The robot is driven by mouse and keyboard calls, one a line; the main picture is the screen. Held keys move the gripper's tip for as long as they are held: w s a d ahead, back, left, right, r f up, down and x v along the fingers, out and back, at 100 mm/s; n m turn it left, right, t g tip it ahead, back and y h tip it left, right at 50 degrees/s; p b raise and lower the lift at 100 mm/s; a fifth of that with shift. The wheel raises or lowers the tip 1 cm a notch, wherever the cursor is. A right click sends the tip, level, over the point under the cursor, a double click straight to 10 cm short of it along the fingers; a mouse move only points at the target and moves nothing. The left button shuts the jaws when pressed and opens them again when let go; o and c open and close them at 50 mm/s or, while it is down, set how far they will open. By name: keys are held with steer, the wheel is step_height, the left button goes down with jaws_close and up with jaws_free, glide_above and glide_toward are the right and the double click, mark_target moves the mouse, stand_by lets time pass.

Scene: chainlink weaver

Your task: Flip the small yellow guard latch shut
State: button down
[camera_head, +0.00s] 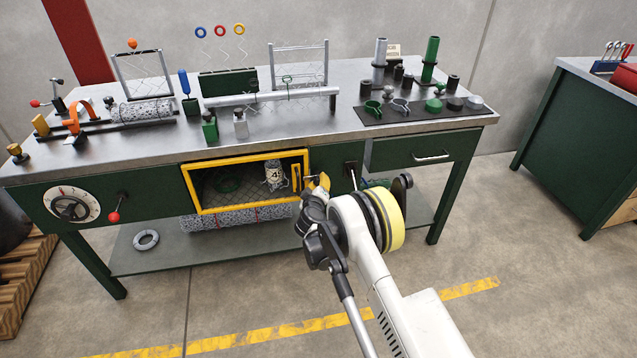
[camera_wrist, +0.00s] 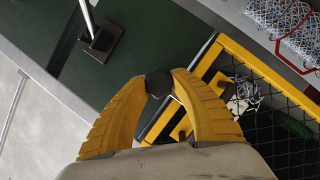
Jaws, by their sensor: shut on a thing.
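The yellow guard latch (camera_head: 296,178) is a small upright yellow piece at the right side of the yellow-framed mesh guard (camera_head: 245,159). In the wrist view, a yellow latch bar (camera_wrist: 160,120) with dark fittings lies beside the guard frame (camera_wrist: 265,68). My gripper (camera_head: 317,182) is at the bench front, just right of the latch. In the wrist view, the yellow fingers of my gripper (camera_wrist: 158,85) are closed on a small dark knob (camera_wrist: 158,84). The fingers hide part of the latch, so how the knob joins it cannot be told.
A dark lever plate (camera_head: 351,170) with a pale rod is right of the guard; it also shows in the wrist view (camera_wrist: 103,40). A drawer handle (camera_head: 431,156) sticks out farther right. A red-knobbed lever (camera_head: 114,217) and a dial (camera_head: 72,205) are left. Floor in front is clear.

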steer(key=shift+d, duration=0.1)
stand_by(0.4)
steer(key=c, duration=1)
jaws_free()
steer(key=shift+c, duration=0.2)
steer(key=shift+s+r, duration=0.1)
steer(key=shift+s, duration=0.3)
steer(key=v, duration=1.1)
